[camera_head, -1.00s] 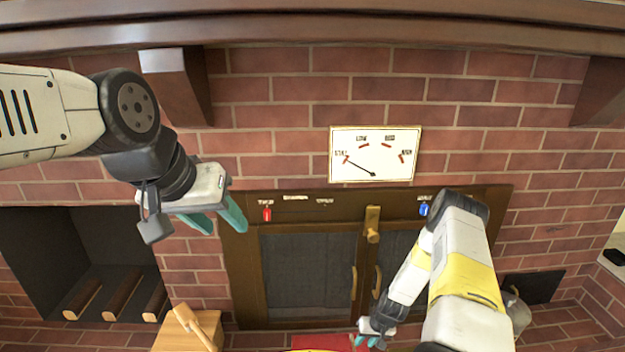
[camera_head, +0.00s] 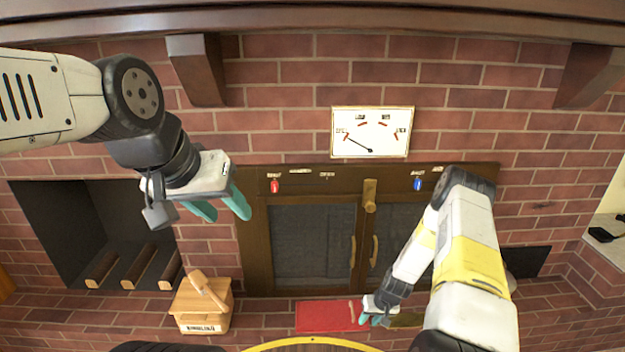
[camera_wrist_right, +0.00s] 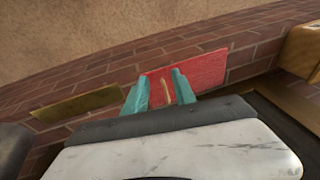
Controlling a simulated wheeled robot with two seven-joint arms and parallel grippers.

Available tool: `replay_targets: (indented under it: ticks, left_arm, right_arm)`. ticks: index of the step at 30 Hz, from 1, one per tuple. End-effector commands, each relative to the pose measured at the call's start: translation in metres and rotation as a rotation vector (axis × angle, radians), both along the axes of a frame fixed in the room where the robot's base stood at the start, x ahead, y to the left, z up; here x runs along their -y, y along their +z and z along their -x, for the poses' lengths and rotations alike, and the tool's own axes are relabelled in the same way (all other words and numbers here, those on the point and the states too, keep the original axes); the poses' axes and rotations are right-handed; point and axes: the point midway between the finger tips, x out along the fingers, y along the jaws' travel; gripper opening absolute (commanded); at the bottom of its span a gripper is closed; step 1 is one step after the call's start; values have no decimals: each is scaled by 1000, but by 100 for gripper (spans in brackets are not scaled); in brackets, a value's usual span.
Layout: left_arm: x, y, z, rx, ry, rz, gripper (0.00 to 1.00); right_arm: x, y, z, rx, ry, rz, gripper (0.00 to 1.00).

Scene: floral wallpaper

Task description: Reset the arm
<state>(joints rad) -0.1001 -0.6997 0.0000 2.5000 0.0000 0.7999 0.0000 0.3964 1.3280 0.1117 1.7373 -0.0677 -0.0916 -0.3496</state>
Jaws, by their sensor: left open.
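My left gripper (camera_head: 224,207) hangs at the left in the head view, in front of the brick wall, with its teal fingers apart and nothing between them. My right gripper (camera_head: 374,318) is low at the right of centre in the head view, beside the right end of a red mat (camera_head: 322,316). In the right wrist view its teal fingers (camera_wrist_right: 160,92) stand apart, and the red mat (camera_wrist_right: 208,70) lies beyond them. A thin tan strip on the mat shows between the fingers; I cannot tell whether they touch it.
A brown double-door oven (camera_head: 313,240) with red and blue switches is set in the brick wall. A dial panel (camera_head: 372,132) is above it. A wooden box (camera_head: 203,307) labelled kindling stands at lower left, near a dark recess with logs (camera_head: 103,268). A brass-coloured plate (camera_wrist_right: 75,103) lies left of the mat.

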Motion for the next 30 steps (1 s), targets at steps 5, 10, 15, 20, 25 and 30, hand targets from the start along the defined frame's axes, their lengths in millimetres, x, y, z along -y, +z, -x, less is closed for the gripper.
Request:
replay_targets:
  ticks: [5,10,15,20,25,30]
  left_arm:
    - [0,0,0,0,0,0,45]
    - [0,0,0,0,0,0,45]
    - [0,0,0,0,0,0,45]
    - [0,0,0,0,0,0,45]
    - [0,0,0,0,0,0,45]
    - [0,0,0,0,0,0,45]
  right_arm:
    - [5,33,-15,15,6,11,32]
    - [10,80,-31,31,16,25,32]
    - [12,149,-48,57,25,44,32]
    - [10,245,-55,92,34,66,32]
    - [2,344,-42,132,34,84,32]
    - [-10,432,-10,173,30,94,32]
